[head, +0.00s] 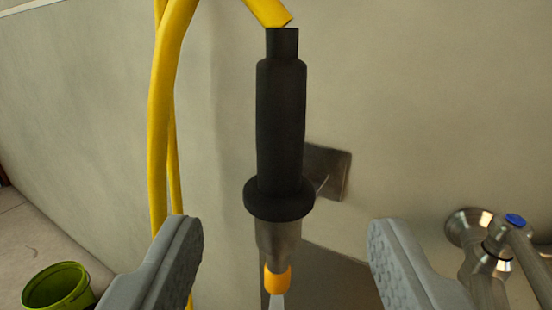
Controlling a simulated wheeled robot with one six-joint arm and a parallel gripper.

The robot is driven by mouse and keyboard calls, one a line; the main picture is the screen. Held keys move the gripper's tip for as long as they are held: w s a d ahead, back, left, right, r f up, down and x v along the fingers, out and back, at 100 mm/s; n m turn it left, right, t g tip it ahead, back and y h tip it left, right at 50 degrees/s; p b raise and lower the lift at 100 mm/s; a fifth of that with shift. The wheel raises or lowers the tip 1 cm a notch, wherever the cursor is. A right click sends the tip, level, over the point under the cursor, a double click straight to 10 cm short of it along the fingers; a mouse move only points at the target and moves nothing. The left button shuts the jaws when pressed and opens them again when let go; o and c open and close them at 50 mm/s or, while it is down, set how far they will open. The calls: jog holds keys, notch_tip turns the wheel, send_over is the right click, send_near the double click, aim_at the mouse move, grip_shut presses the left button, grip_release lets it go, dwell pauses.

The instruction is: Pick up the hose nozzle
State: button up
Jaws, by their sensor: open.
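The hose nozzle (281,130) hangs upright in the middle of the head view. It has a black grip, a round black collar, a metal section below and an orange ring near its lower end. A yellow hose end (268,10) meets its top. My gripper (285,240) is open, with one grey finger at the lower left and one at the lower right. The nozzle's lower part shows between the fingers, with a gap on both sides. Neither finger touches it. The nozzle's lowest tip is cut off by the picture's edge.
A pale wall stands behind the nozzle, with a square metal plate (328,171) on it. Yellow hose (162,110) hangs to the left. A metal tap with a blue cap (490,240) is at the lower right. A green bucket (58,288) stands on the floor at the lower left.

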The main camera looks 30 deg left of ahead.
aim_at(280, 150)
jog(key=x, duration=0.7)
jog(key=shift+w+a, duration=0.1)
jog(key=shift+w, duration=0.05)
jog(key=x, duration=0.5)
jog(key=shift+a+f, duration=0.1)
jog(key=shift+f, duration=0.1)
jog(key=c, duration=1.1)
